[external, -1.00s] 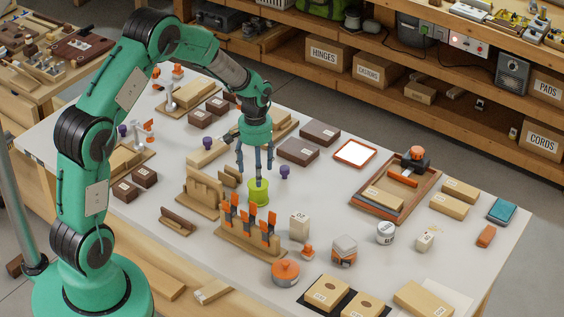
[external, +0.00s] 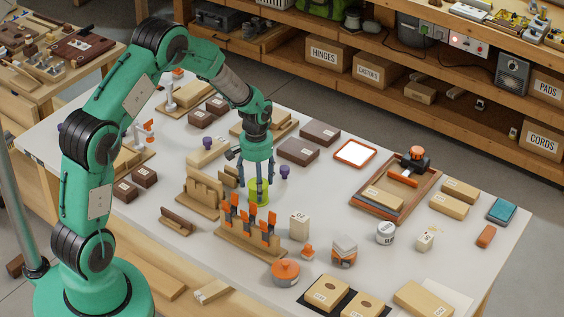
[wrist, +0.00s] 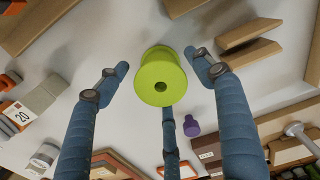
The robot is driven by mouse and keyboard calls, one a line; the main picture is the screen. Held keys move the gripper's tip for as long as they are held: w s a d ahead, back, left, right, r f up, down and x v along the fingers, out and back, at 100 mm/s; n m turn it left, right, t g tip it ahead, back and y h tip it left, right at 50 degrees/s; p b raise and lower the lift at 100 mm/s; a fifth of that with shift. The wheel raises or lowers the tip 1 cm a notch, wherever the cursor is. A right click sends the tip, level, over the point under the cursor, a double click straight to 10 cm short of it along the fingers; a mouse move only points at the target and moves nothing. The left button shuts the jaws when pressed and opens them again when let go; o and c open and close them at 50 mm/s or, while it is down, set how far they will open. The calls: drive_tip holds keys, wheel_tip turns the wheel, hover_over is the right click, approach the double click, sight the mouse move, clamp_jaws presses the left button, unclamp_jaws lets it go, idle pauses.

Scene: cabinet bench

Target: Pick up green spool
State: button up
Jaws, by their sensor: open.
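The green spool (external: 259,191) stands upright on the white bench top, just behind the rack with orange-handled tools. My gripper (external: 258,187) is right above and around the spool, pointing down. In the wrist view its blue fingers (wrist: 160,85) are spread, one on the left, one on the right and one below the spool. Gaps show between the left and right fingers and the spool, so my gripper is open. The fingertips are partly hidden in the external view.
A rack of orange-handled tools (external: 250,240) stands close in front of the spool. A slotted wooden block (external: 203,190) is to its left. A small purple knob (external: 284,171) stands close behind right. Dark boxes (external: 298,151) lie farther back. Bare bench lies to the right.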

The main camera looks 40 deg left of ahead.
drive_tip(key=shift+f+b, duration=0.35)
drive_tip(key=shift+f, duration=1.4)
drive_tip(key=shift+c, duration=0.3)
drive_tip(key=c, duration=1.1)
